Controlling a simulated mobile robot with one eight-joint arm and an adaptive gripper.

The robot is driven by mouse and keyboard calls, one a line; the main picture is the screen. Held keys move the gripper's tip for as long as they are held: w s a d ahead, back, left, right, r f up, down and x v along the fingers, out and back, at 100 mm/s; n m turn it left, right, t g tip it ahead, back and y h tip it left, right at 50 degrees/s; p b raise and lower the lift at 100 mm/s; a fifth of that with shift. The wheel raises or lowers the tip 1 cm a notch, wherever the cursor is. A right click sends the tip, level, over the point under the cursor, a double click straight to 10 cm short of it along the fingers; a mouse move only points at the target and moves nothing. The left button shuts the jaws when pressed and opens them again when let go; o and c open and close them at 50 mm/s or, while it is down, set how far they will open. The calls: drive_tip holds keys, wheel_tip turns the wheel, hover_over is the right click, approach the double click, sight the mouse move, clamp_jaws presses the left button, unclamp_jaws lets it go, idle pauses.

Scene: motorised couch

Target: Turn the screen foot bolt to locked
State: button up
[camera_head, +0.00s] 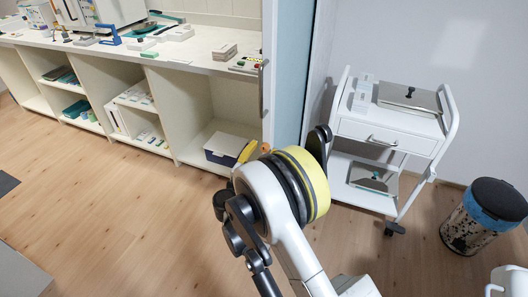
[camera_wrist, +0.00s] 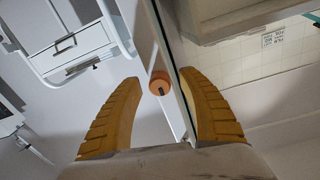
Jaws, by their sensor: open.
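The bolt (camera_wrist: 159,84) is a round orange knob with a dark bar across its face. In the wrist view it sits by the lower edge of the screen panel (camera_wrist: 172,62), between the tips of my gripper (camera_wrist: 160,77). The two ribbed yellow fingers are spread apart, with a visible gap on each side of the knob. I cannot tell how far the knob is from the fingertips in depth. In the head view the pale blue screen (camera_head: 293,70) stands upright behind my arm, which hides its foot.
A white trolley (camera_head: 392,130) stands right of the screen, with a speckled bin (camera_head: 480,222) beyond it. A long counter (camera_head: 190,52) with open shelves runs along the left, holding small items. A blue-and-white box (camera_head: 225,150) sits on its lowest shelf.

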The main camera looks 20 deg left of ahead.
drive_tip(key=shift+w, duration=0.15)
clamp_jaws()
